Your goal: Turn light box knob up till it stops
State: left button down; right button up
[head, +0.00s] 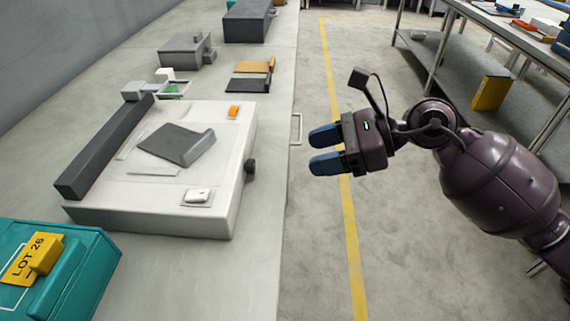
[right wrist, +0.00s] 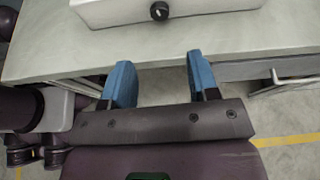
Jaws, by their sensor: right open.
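The light box (head: 215,190) is a white box on the workbench in the head view, with a grey sloped pad, a dark bar along its left side and an orange switch on top. Its dark round knob (head: 250,166) is on the side facing right. The knob also shows in the right wrist view (right wrist: 159,11), with a light mark on its face. My right gripper (head: 325,149) is open and empty, to the right of the knob and apart from it, beyond the bench edge. In the right wrist view its blue fingers (right wrist: 160,80) are spread, with the knob ahead between their lines.
A teal case (head: 75,270) with a yellow LOT 26 tag stands at the near left of the bench. Grey devices (head: 183,50) stand farther back. A drawer handle (head: 296,129) sticks out from the bench front. A shelf table (head: 440,65) stands at the right; the floor between is clear.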

aim_at(264, 179)
jog(key=b+x, duration=0.1)
jog(key=x, duration=0.8)
jog(key=shift+a, duration=0.25)
jog(key=shift+a+f+b, duration=0.15)
jog(key=shift+a+b, duration=0.15)
jog(key=shift+a, duration=0.2)
pick_arm(q)
jog(key=shift+w+d+f+m, duration=0.1)
jog(key=shift+w+d+m, duration=0.2)
jog(key=shift+w, duration=0.05)
pick_arm(e)
jog(key=shift+a, duration=0.1)
